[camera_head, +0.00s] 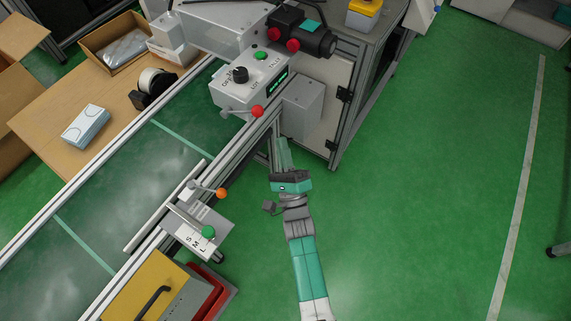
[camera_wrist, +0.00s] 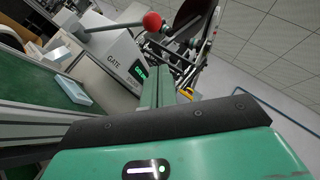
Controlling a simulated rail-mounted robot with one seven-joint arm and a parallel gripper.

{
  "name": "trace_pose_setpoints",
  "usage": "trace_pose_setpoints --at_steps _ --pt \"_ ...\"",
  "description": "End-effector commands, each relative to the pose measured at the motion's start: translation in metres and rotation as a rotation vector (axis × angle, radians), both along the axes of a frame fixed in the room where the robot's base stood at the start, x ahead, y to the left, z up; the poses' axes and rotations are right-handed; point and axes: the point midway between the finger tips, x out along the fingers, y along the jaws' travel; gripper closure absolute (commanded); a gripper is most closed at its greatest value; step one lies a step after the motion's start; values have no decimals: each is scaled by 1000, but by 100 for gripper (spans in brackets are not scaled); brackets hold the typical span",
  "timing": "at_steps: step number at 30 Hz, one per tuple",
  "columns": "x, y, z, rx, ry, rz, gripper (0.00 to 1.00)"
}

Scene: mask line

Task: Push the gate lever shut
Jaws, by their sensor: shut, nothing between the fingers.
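The gate lever (camera_head: 257,111) is a metal rod with a red ball on its end, on the side of a white control box (camera_head: 232,95). In the wrist view the red ball (camera_wrist: 152,21) is at the top centre, its rod running left to the box marked GATE. My gripper (camera_head: 283,143) is shut and empty, below and right of the red ball in the head view, apart from it. In the wrist view my green shut fingers (camera_wrist: 150,90) point up towards the ball, with a visible gap.
A second lever with an orange ball (camera_head: 221,193) stands on a fixture with a green knob (camera_head: 208,232). A grey box (camera_head: 302,105) on the machine frame is just above right of my gripper. A yellow case (camera_head: 155,288) is lower left. The green floor at right is clear.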

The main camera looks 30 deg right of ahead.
Motion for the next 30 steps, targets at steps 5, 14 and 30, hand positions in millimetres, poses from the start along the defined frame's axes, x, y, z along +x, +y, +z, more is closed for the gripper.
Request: trace_pose_setpoints --at_steps 5,14,30 --pt "27 0 21 1 -2 3 100" --pt "41 15 41 0 0 0 100" --pt "43 16 53 -16 30 -1 100"
